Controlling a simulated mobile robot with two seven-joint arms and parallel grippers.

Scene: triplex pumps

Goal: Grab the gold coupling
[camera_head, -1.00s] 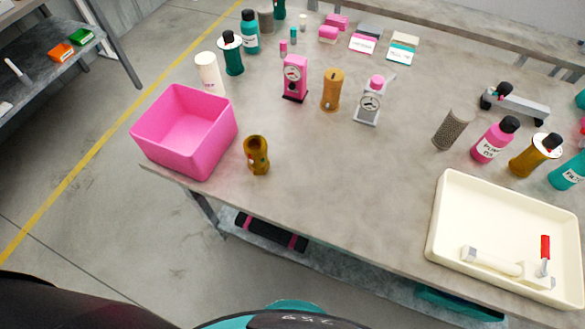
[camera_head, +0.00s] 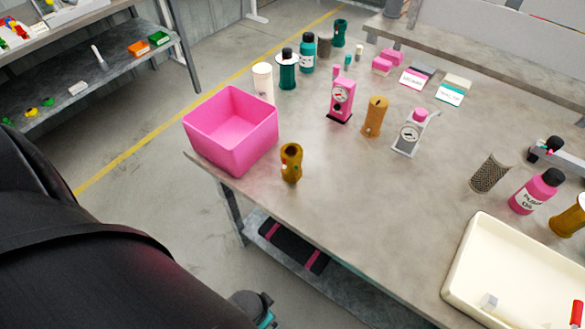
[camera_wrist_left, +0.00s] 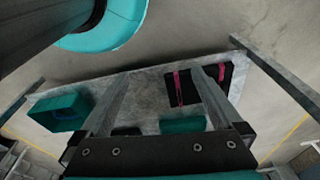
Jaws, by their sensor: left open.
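A gold, hollow, coupling-like piece (camera_head: 291,163) stands upright near the table's front left edge, just right of the pink bin (camera_head: 215,150). Another gold-brown cylinder (camera_head: 375,117) stands farther back, between a pink gauge unit (camera_head: 341,100) and a grey one (camera_head: 409,134). My left gripper (camera_wrist_left: 160,75) is open and empty in the left wrist view, facing the table's lower shelf. No gold piece shows in that view. In the head view my dark left arm comes in from the left, and its fingers cannot be made out. My right gripper is not in view.
A cream tray (camera_head: 475,255) lies at the table's right front. Bottles, including a pink one (camera_head: 537,192), stand along the right and back. A black item with pink straps (camera_head: 293,245) lies on the lower shelf. The tabletop right of the front gold piece is clear.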

